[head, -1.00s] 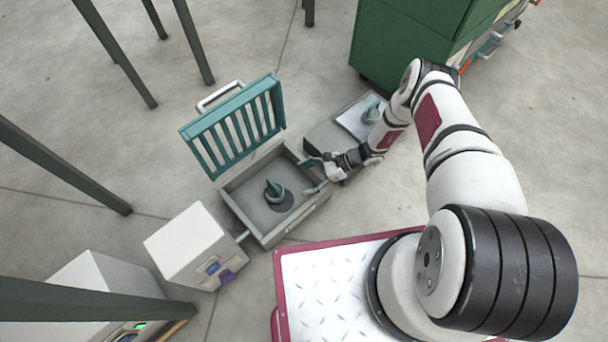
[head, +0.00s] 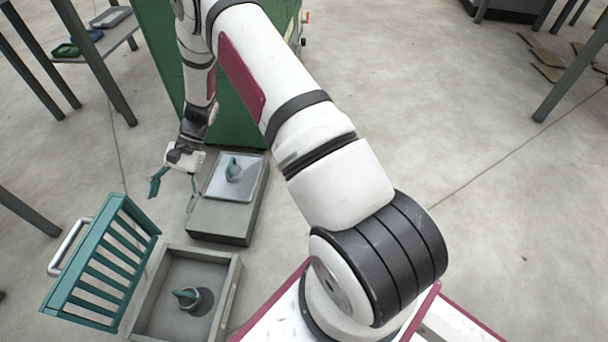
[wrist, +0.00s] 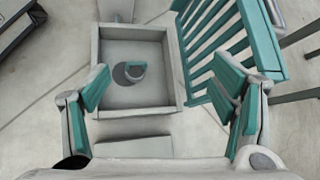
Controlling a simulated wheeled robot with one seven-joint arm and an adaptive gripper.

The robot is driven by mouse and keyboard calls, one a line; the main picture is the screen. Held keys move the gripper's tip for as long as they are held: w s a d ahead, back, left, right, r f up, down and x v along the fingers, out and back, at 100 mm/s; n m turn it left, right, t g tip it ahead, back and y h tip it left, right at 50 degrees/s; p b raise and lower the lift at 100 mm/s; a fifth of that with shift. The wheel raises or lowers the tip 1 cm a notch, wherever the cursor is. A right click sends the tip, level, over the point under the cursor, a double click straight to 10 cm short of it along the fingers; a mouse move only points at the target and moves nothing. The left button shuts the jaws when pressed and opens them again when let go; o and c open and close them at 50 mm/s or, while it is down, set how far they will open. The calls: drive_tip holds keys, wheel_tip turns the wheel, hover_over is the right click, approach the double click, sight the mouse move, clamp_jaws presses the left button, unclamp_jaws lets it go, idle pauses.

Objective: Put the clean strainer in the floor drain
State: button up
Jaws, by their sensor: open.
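The floor drain (head: 226,296) is a grey square box with a teal slatted grate (head: 101,262) standing open at its left. A grey strainer with a teal handle (head: 186,296) is inside the drain, at a dark round patch; I cannot tell how it sits there. A similar strainer (head: 234,171) stands on a metal tray (head: 217,189) on a grey block. I cannot tell which one is clean. My gripper (head: 174,190) is open and empty, raised left of the tray. In the wrist view the drain (wrist: 137,104) and its strainer (wrist: 134,70) show beyond the open fingers (wrist: 163,80).
A green cabinet (head: 225,110) stands right behind the tray block (head: 219,222). A shelf table (head: 108,40) with trays stands at the back left. Grey posts rise at the left.

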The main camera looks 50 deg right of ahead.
drive_tip(key=s+r+n+h, duration=0.1)
drive_tip(key=s+r+n, duration=0.1)
drive_tip(key=r, duration=0.6)
drive_tip(key=s+r+n+h, duration=0.1)
drive_tip(key=s+r+n, duration=0.15)
drive_tip(key=r, duration=0.55)
drive_tip(key=s+d+r+n+h, duration=0.2)
drive_tip(key=s+r+n+h, duration=0.15)
drive_tip(key=s+r, duration=1.15)
drive_tip(key=s+d+r+n+t+h, duration=0.1)
drive_tip(key=s+d+h, duration=0.1)
drive_tip(key=s, duration=0.7)
drive_tip(key=s+d+r+n+t+h, duration=0.1)
drive_tip(key=s+d, duration=0.3)
drive_tip(key=s, duration=0.5)
drive_tip(key=shift+s+r+n+t+h, duration=0.25)
drive_tip(key=shift+n+t+h, duration=0.15)
drive_tip(key=shift+h, duration=0.15)
drive_tip(key=shift+r, duration=0.1)
